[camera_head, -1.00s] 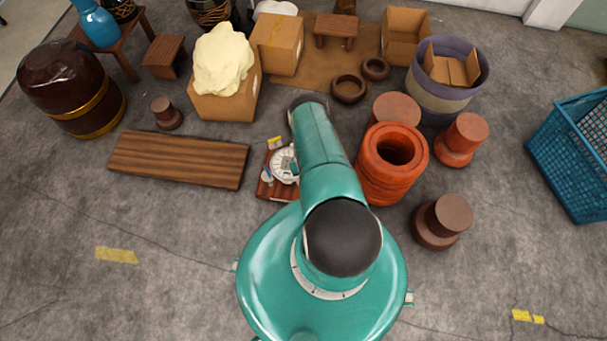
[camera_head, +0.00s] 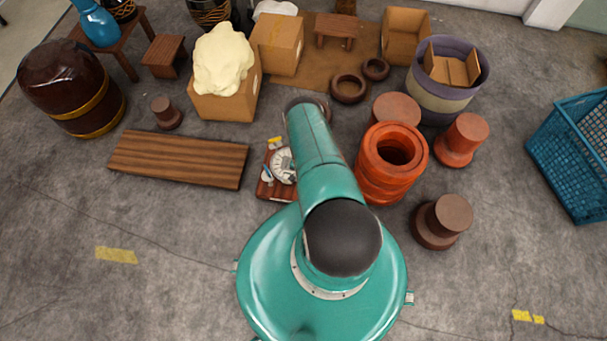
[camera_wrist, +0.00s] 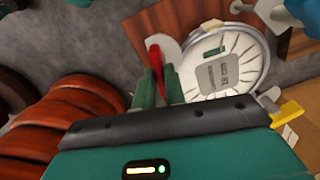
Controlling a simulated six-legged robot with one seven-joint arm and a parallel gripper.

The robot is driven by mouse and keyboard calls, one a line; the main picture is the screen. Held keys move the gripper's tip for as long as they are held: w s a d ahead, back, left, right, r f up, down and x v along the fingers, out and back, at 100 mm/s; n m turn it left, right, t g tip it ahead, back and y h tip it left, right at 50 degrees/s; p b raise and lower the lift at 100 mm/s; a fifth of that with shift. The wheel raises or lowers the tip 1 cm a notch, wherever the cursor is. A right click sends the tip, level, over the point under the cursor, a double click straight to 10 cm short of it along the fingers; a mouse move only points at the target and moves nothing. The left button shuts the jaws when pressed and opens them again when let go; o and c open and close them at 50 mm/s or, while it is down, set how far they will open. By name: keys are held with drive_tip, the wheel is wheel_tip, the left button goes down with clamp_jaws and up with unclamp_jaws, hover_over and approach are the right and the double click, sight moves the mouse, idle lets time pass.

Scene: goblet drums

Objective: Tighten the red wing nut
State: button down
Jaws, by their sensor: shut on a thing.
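In the wrist view the red wing nut (camera_wrist: 155,58) is a narrow red piece at upper middle, seen nearly edge-on. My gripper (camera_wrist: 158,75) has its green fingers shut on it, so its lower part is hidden. Right beside it is a white round ribbed disc (camera_wrist: 225,62) with a small grey display plate. In the head view the white disc (camera_head: 284,165) lies on a reddish-brown wooden base (camera_head: 268,188). My arm covers the gripper and the wing nut there.
Orange-red stacked rings (camera_head: 376,185) stand close to the right of my arm. A wooden plank (camera_head: 180,158) lies to the left. Boxes and drums fill the back. A blue crate (camera_head: 575,150) is at far right. Floor at front left is clear.

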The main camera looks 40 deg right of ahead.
idle(0.4)
drive_tip(key=c, duration=1.5)
unclamp_jaws()
drive_tip(key=shift+o, duration=0.2)
wheel_tip(320, 180, up, 14)
drive_tip(key=shift+f, duration=0.1)
